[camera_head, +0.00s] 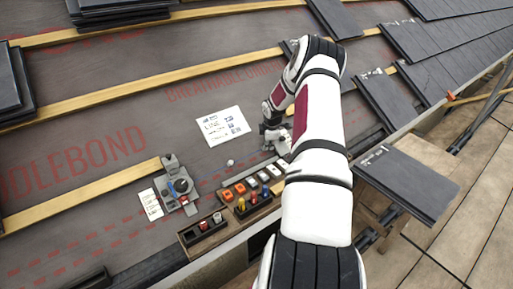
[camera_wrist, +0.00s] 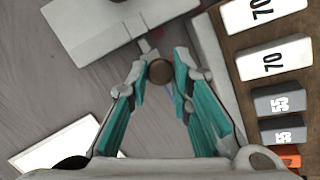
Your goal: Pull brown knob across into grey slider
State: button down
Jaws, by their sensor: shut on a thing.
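In the wrist view, the round brown knob (camera_wrist: 160,72) sits between the fingertips of my gripper (camera_wrist: 158,66). The teal-lined fingers are shut on it. Just beyond the knob is a light grey block (camera_wrist: 108,30), seemingly the grey slider, with a narrow grey tab reaching toward the knob. I cannot tell whether tab and knob touch. In the head view my gripper (camera_head: 274,133) is low over the roof deck, partly behind my arm; the knob and slider cannot be made out there.
A wooden tray (camera_head: 188,236) of numbered blocks and small parts lies close beside my gripper; its white 70 block (camera_wrist: 273,59) shows in the wrist view. A printed sheet (camera_head: 223,126) lies on the deck. A clamp-like fixture (camera_head: 177,190) stands left. Dark tiles (camera_head: 410,180) lie right.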

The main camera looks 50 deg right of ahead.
jog(key=shift+s+d+r, duration=0.1)
jog(key=shift+s+d, duration=0.15)
jog(key=shift+d, duration=0.75)
jog(key=c, duration=1.4)
grip_release()
jog(key=v, duration=1.2)
jog(key=p+v, duration=0.3)
jog(key=d+p+v, duration=0.1)
jog(key=p+v, duration=0.5)
jog(key=v, duration=0.1)
jog(key=shift+d+r, duration=0.3)
jog(key=shift+r, duration=0.05)
